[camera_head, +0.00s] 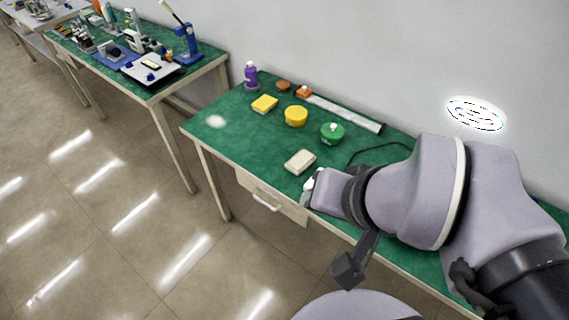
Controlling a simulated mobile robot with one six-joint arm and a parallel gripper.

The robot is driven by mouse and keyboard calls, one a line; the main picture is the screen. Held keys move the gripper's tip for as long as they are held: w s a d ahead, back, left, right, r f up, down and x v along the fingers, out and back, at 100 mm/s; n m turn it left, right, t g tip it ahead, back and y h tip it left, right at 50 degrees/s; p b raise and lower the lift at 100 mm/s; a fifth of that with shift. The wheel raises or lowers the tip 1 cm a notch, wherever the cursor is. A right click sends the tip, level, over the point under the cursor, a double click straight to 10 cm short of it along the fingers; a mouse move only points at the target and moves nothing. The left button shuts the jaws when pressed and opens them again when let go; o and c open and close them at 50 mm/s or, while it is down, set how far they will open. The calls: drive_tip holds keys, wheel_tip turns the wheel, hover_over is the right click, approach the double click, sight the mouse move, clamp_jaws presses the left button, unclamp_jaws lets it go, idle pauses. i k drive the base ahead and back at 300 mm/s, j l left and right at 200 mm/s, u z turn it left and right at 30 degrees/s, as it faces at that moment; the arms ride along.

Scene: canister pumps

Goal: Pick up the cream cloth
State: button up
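The cream cloth (300,161) looks like a small, thick folded pad. It lies flat on the green top of the near table (240,140), close to its front edge. My gripper (310,186) is just below and to the right of the cloth in the picture, near the table's front edge. It appears apart from the cloth. My arm hides most of the gripper, and its fingers are too small to tell open from shut.
Behind the cloth stand a green canister (332,133), a yellow canister (296,116), a yellow pad (264,104), a purple bottle (251,76) and a long pale strip (345,114). A dark cable (380,149) lies right of the cloth. The table's left front is clear.

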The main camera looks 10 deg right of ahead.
sight(303, 159)
drive_tip(key=z, duration=1.3)
drive_tip(key=u, duration=1.3)
drive_tip(key=i+j+z, duration=0.7)
drive_tip(key=j+z, duration=0.2)
drive_tip(key=j, duration=0.2)
